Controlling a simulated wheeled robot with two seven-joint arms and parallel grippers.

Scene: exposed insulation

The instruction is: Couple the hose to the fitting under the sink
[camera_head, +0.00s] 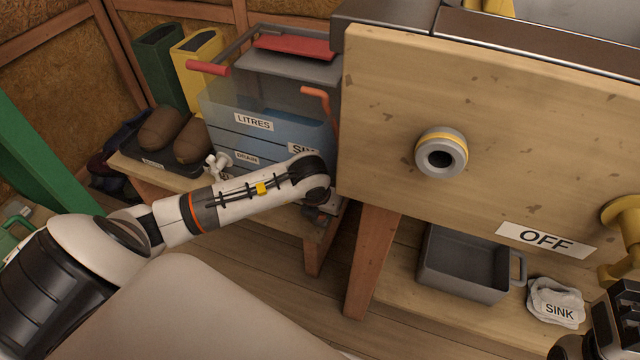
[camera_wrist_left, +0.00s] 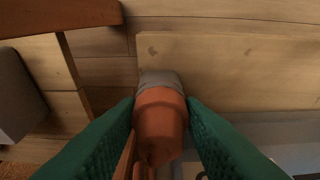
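The fitting (camera_head: 441,152), a grey round socket with a yellow band and a dark hole, sticks out of the wooden panel (camera_head: 400,90) in the head view. My left arm reaches in from the left and ends left of the panel, low beside its edge. In the left wrist view the green fingers of my left gripper (camera_wrist_left: 161,103) are shut on the orange hose end (camera_wrist_left: 158,122), which has a grey tip. The head view mostly hides the hose and these fingers. My right gripper (camera_head: 612,322) is partly visible at the lower right; its fingertips are unclear.
A transparent blue container (camera_head: 250,110) and boots (camera_head: 162,130) stand on a bench at left. Below the panel are a grey tray (camera_head: 465,266) and a rag labelled SINK (camera_head: 556,301). A yellow valve (camera_head: 622,225) is beside the OFF label (camera_head: 546,240).

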